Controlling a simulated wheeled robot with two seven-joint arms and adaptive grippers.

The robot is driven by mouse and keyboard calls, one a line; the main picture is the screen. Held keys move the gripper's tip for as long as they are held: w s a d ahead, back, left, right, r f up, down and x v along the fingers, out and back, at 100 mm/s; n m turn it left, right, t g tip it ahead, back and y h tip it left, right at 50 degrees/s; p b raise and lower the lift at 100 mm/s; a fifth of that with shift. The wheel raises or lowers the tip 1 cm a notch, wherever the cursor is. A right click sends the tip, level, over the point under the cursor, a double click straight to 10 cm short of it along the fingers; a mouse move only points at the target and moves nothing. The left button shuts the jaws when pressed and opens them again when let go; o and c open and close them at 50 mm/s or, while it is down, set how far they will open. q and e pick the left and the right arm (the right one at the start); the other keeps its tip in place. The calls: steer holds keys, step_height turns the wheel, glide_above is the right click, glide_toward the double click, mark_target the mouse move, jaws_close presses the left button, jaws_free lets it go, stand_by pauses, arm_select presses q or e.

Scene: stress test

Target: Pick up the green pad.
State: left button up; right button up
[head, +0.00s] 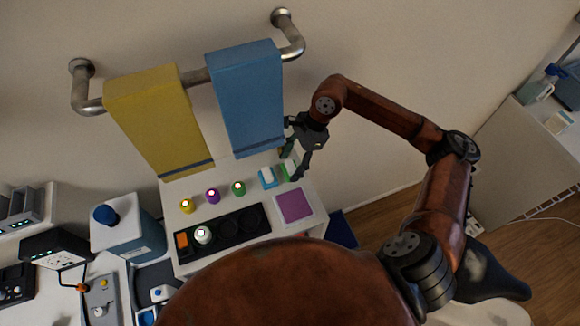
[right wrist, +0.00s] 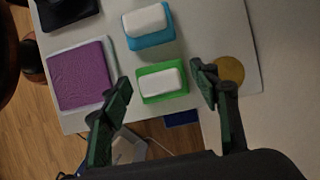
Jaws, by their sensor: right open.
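The green pad (right wrist: 147,88) lies on the white tabletop in the right wrist view, with a white block on top of it. In the head view it (head: 289,171) is partly hidden by my right gripper (head: 291,165). In the right wrist view my right gripper (right wrist: 160,79) is open, one finger on each side of the pad. I see gaps between the fingers and the pad; the height of the fingertips above the table is hard to tell. My left gripper is not in view.
A blue pad (right wrist: 154,40) with a white block sits close beside the green one. A purple square (right wrist: 80,75) on a white base and a yellow disc (right wrist: 230,69) are also near. Yellow (head: 155,115) and blue (head: 246,98) towels hang on a wall rail (head: 196,76) behind the table.

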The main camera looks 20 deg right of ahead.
mark_target(290, 165)
steer(key=shift+a+f, duration=0.1)
steer(key=shift+f, duration=0.15)
steer(key=shift+c, duration=0.4)
steer(key=c, duration=0.8)
step_height(290, 165, up, 10)
steer(key=shift+b, duration=0.95)
